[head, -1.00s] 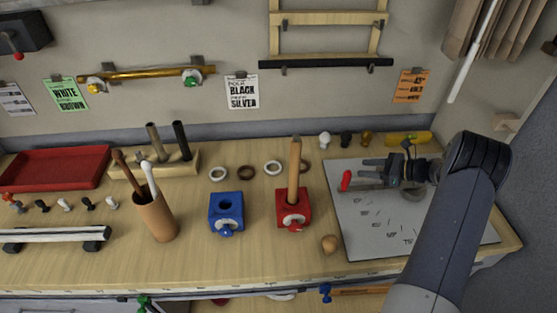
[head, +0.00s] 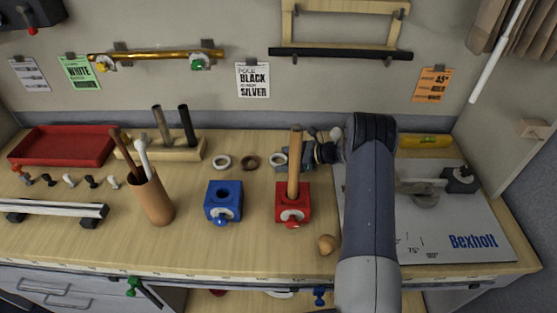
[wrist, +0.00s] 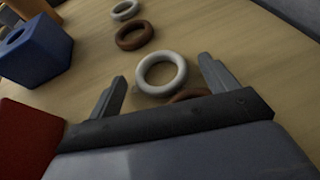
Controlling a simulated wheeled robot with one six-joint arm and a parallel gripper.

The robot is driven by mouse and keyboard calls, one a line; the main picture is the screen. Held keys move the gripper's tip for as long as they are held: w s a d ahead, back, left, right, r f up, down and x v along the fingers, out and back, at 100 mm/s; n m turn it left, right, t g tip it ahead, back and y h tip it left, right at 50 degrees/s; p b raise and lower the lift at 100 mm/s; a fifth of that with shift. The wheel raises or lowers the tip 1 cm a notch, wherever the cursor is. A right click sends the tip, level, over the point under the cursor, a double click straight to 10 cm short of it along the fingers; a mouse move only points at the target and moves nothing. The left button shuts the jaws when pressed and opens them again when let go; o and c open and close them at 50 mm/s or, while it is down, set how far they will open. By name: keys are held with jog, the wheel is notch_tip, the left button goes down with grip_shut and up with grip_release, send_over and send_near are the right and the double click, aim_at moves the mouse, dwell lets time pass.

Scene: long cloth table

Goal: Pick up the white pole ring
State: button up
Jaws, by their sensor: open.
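One white pole ring (wrist: 140,76) lies flat on the table between the two spread fingers of my gripper (wrist: 162,70) in the wrist view. In the head view my gripper (head: 300,153) is low at the back of the table, just right of that ring (head: 274,161), whose right side it partly covers. My gripper is open and empty. A second white ring (head: 222,168) lies further left, with a brown ring (head: 250,168) between the two. Another brown ring (wrist: 188,94) is partly hidden by my gripper in the wrist view.
A red block (head: 282,203) with an upright wooden pole (head: 293,170) stands just in front of my gripper. A blue block (head: 213,200) stands left of it. A brown cup (head: 154,202) holding sticks is further left. A grey-white board (head: 440,225) lies right.

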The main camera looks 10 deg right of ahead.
jog(key=shift+a+f, duration=0.1)
jog(key=shift+a, duration=0.2)
jog(key=shift+d, duration=0.1)
jog(key=c, duration=1.1)
jog(key=shift+o, duration=0.2)
